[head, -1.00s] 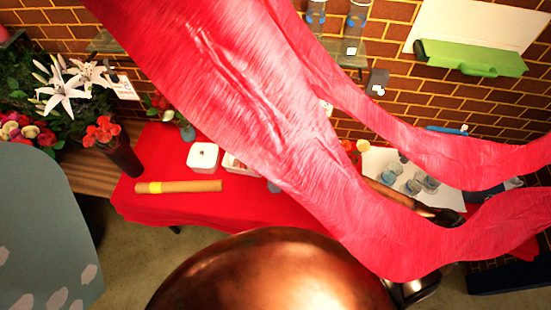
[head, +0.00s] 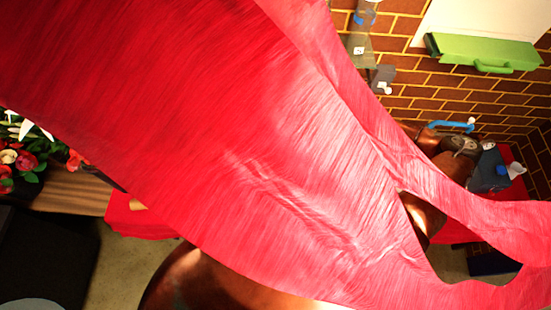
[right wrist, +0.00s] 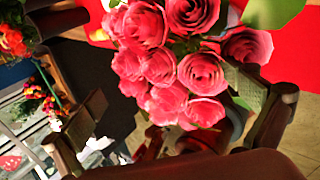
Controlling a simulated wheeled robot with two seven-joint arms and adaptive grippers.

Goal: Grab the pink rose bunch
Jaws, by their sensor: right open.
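The pink rose bunch (right wrist: 165,65) fills the upper middle of the right wrist view, with several pink-red blooms and a few green leaves. My right gripper (right wrist: 172,110) is open, with one finger on each side of the blooms. The blooms lie between or just in front of the fingers; I cannot tell whether they touch. The stems are hidden. In the head view, a large pink-red sheet-like surface (head: 230,150) hangs very close to the camera and hides most of the table; I cannot tell what it belongs to. My left gripper is not in view.
Part of a red-covered table (head: 140,222) shows at the left, beside a wooden surface (head: 75,193) with mixed flowers (head: 25,165). A green case (head: 485,52) is at the brick wall. Orange flowers (right wrist: 12,40) stand at the left in the right wrist view.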

